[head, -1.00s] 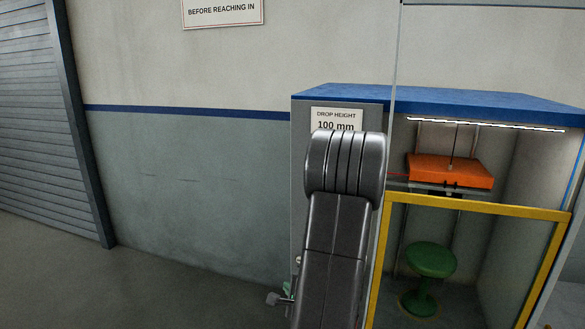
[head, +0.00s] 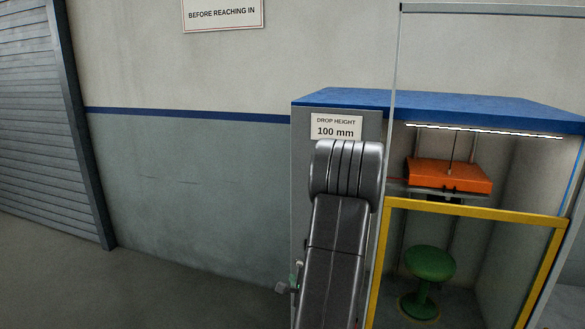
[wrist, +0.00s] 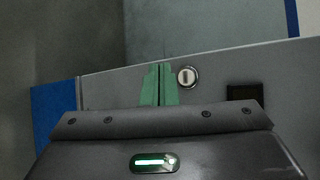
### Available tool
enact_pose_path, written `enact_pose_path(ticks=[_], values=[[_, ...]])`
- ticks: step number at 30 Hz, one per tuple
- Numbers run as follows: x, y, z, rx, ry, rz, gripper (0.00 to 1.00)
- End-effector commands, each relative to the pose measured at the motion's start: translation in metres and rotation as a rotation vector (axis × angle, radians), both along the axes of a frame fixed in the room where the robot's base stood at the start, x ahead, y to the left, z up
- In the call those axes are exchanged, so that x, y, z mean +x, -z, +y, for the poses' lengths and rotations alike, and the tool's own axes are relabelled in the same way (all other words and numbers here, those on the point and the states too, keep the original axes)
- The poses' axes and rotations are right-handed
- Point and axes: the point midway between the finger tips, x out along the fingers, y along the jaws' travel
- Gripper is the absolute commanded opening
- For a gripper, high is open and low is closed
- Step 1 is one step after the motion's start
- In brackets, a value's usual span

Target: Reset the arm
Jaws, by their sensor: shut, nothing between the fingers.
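My arm (head: 335,240) rises in front of the left side of a test cabinet (head: 308,180) in the head view. Its bent joint is just below the "DROP HEIGHT 100 mm" label (head: 336,126). My gripper (wrist: 161,68) shows in the wrist view with its two green fingers together and nothing between them. Beyond the fingers is a grey panel with a round keylock (wrist: 187,76) just to their right and a dark square (wrist: 243,92) farther right. I cannot tell whether the fingertips touch the panel. In the head view the arm mostly hides the gripper.
The cabinet has a blue top (head: 440,106) and a yellow front frame (head: 470,209). Inside are an orange block (head: 450,175) and a green stool (head: 430,264) below it. Open floor (head: 180,295) lies to the left, before the wall and a roller shutter (head: 45,130).

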Motion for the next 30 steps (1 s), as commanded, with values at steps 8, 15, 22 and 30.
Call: enact_pose_path(ticks=[8, 15, 22, 30], values=[[0.002, 0.005, -0.001, -0.003, 0.003, -0.003, 0.00], [-0.008, -0.004, 0.002, -0.001, 0.005, 0.001, 0.00], [0.002, -0.005, -0.001, 0.003, 0.003, 0.005, 0.00], [-0.002, -0.004, 0.000, 0.001, 0.004, 0.004, 0.00]])
